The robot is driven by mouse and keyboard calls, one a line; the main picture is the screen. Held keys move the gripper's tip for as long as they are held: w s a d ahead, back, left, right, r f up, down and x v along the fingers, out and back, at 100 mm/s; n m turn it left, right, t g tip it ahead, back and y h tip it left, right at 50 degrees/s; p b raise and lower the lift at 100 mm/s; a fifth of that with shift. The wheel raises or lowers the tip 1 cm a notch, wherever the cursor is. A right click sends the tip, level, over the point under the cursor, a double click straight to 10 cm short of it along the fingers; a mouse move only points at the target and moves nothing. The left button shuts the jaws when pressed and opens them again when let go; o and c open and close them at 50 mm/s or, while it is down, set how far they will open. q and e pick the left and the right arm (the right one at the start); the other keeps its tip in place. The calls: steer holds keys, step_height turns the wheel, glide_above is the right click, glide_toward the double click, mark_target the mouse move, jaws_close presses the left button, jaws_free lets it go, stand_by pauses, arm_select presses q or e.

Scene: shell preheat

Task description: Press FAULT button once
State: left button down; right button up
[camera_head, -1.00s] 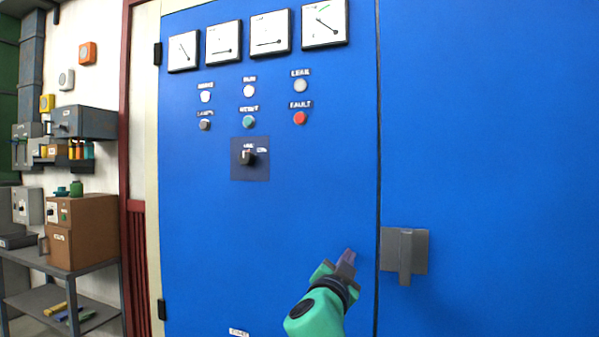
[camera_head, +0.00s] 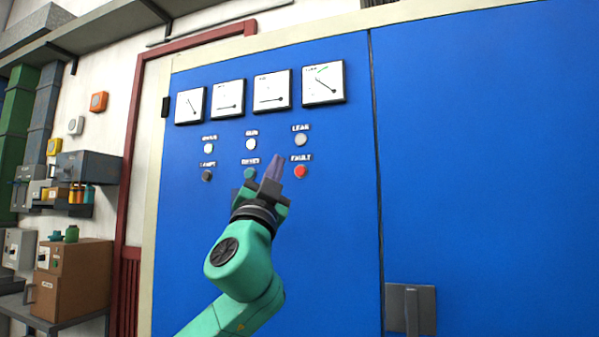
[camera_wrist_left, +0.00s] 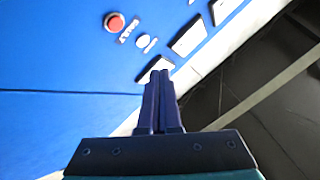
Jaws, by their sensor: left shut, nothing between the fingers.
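The red FAULT button (camera_head: 301,172) sits on the blue cabinet door under its FAULT label, below the white LEAK lamp (camera_head: 300,140). In the left wrist view the red button (camera_wrist_left: 114,22) shows at the upper left, away from the fingertips. My left gripper (camera_head: 274,160) is shut and empty, just left of the FAULT button in the head view, and its fingers also show in the left wrist view (camera_wrist_left: 160,75). No contact with the red button shows. My right gripper is not in view.
A dark button (camera_head: 207,175) is at the left of the row. Several square gauges, such as this one (camera_head: 323,82), line the cabinet top. A grey door handle (camera_head: 410,309) is at lower right. A brown box (camera_head: 74,277) stands on a bench at left.

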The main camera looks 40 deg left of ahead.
mark_target(300, 171)
arm_select(q)
steer(key=shift+w, duration=0.15)
steer(key=shift+w, duration=0.1)
steer(key=w+a, duration=0.1)
steer(key=w, duration=0.1)
steer(key=w+a+p, duration=0.1)
steer(key=w, duration=0.2)
steer(key=w+p, duration=0.1)
steer(key=w, duration=0.2)
steer(key=shift+w+a+f, duration=0.1)
steer(key=shift+a+f, duration=0.05)
steer(key=shift+a, duration=0.25)
stand_by(1.5)
steer(key=shift+w+a, duration=0.15)
steer(key=shift+w, duration=0.2)
